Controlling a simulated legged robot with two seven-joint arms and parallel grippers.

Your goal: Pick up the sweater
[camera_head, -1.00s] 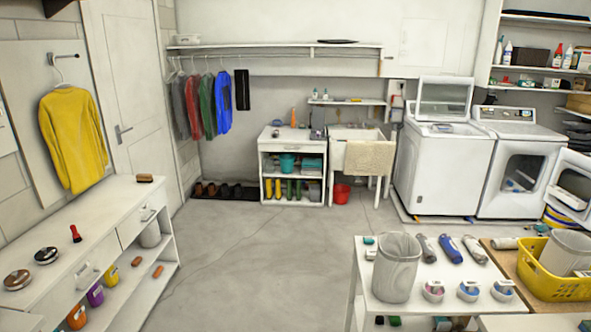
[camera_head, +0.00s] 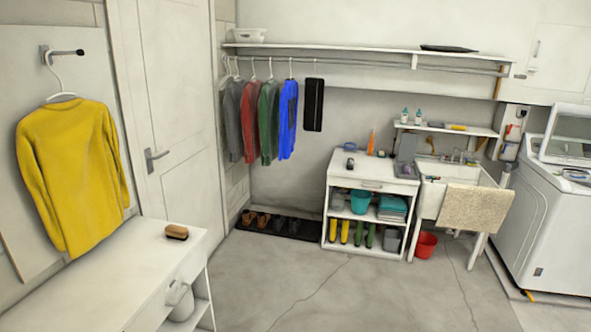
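A yellow sweater (camera_head: 70,170) hangs on a white hanger (camera_head: 57,82) at the left. The hanger hooks onto a dark wall hook (camera_head: 62,52) on a pale panel. The sweater hangs above the back edge of a white cabinet at the lower left. Neither of my grippers shows in the head view. More garments hang on a rail at the back: a grey one (camera_head: 232,120), a red one (camera_head: 249,122), a green one (camera_head: 269,122) and a blue one (camera_head: 288,120).
The white cabinet (camera_head: 110,285) stands below the sweater, with a brush (camera_head: 177,232) on top. A closed door (camera_head: 165,110) is right of the sweater. A shelf unit (camera_head: 370,184), sink (camera_head: 432,195) and washer (camera_head: 550,215) stand further back. The middle floor (camera_head: 330,290) is clear.

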